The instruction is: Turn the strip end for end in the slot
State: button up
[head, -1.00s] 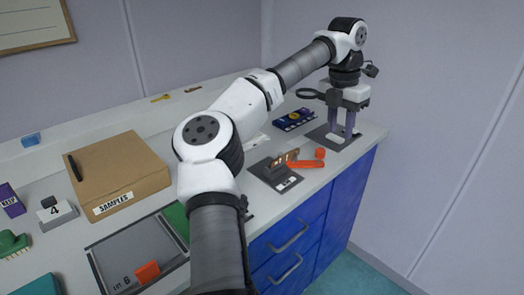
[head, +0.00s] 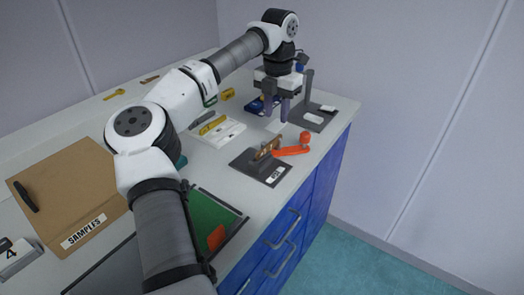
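The dark block with the slot (head: 258,167) lies on the bench in the head view, with a small white label on its front. A brown, copper-like strip (head: 267,148) appears to stand in it, small and seen at a slant; which end is which I cannot tell. An orange lever with a round knob (head: 292,150) extends from the block's right side. My gripper (head: 277,112) points down above the bench, behind the block and apart from the strip. Its two grey-purple fingers are apart, with nothing visible between them.
A dark plate with a post and white pad (head: 312,117) stands right of my gripper. A white tray with a yellow tool (head: 214,128) lies to the left. A SAMPLES box (head: 75,200) and green mat (head: 210,222) are nearer. The bench's front edge is close to the block.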

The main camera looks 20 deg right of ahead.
aim_at(273, 141)
notch_tip(273, 141, down, 3)
jog(key=f, duration=0.2)
jog(key=a+f+p, duration=0.1)
jog(key=f, duration=0.1)
jog(key=shift+d+f+p, duration=0.1)
jog(key=shift+f+p, duration=0.2)
jog(key=shift+f, duration=0.4)
grip_shut()
